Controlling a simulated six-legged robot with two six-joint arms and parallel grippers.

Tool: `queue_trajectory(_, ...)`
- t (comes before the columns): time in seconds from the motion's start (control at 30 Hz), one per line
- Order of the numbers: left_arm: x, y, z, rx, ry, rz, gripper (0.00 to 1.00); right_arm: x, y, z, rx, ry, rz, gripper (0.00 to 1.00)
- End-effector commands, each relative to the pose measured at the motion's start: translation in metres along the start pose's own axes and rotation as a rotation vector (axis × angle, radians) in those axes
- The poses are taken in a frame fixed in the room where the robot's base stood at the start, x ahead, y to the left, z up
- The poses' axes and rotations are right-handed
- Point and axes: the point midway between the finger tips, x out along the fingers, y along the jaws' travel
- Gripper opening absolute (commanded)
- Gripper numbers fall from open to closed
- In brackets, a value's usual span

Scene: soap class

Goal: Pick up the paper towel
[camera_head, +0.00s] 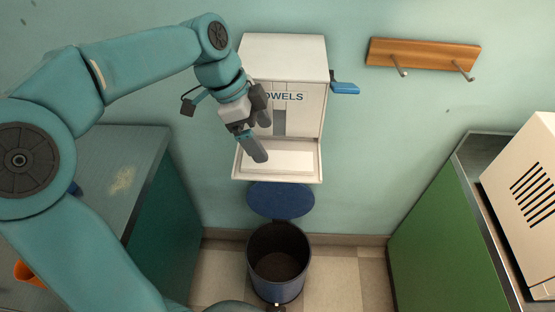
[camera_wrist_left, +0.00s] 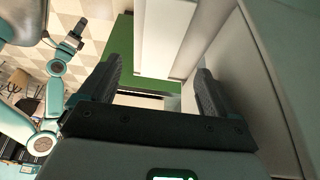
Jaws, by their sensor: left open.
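The white towel dispenser (camera_head: 285,62), lettered "OWELS" where my arm leaves it uncovered, hangs on the wall with a blue lever on its right side. Its lower tray (camera_head: 240,168) holds a pale flat area (camera_head: 290,160), which may be the paper towel; I cannot tell it from the tray floor. My left gripper (camera_head: 262,138) is open and empty in front of the dispenser, pointing down at the tray's left part. In the left wrist view its two fingers (camera_wrist_left: 154,82) stand apart with nothing between them. My right gripper (camera_wrist_left: 72,38) shows small there, its jaws unclear.
An open blue bin (camera_head: 278,287) with a raised lid stands below the dispenser. A teal counter (camera_head: 125,165) is on the left, a green cabinet (camera_head: 430,240) on the right with a beige appliance (camera_head: 525,190). A wooden hook rack (camera_head: 425,54) is on the wall.

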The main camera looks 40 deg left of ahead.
Motion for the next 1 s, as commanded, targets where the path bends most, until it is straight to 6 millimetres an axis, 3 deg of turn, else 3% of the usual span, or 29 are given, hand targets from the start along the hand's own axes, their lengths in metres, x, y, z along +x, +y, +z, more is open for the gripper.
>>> queue_trajectory(0.27,0.025,-0.001,0.0,0.0,-0.001,0.004,0.92,-0.004,-0.001,0.0,0.0,0.0,0.0,0.43)
queue_trajectory(0.5,0.062,-0.003,0.001,0.0,-0.001,0.003,0.92,-0.009,-0.003,0.0,0.0,0.0,0.0,0.43)
queue_trajectory(0.77,0.067,-0.003,0.001,0.0,0.0,0.0,0.92,-0.008,-0.003,0.0,0.0,0.0,0.0,0.43)
queue_trajectory(0.8,0.067,-0.003,0.001,0.0,0.0,0.0,0.88,-0.008,-0.003,0.0,0.0,0.0,0.0,0.43)
queue_trajectory(0.97,0.067,-0.003,0.001,0.0,0.0,0.0,0.36,-0.008,-0.003,0.0,0.0,0.0,0.0,0.43)
queue_trajectory(1.0,0.067,-0.003,0.001,0.0,0.0,0.0,0.32,-0.008,-0.003,0.0,0.0,0.0,0.0,0.43)
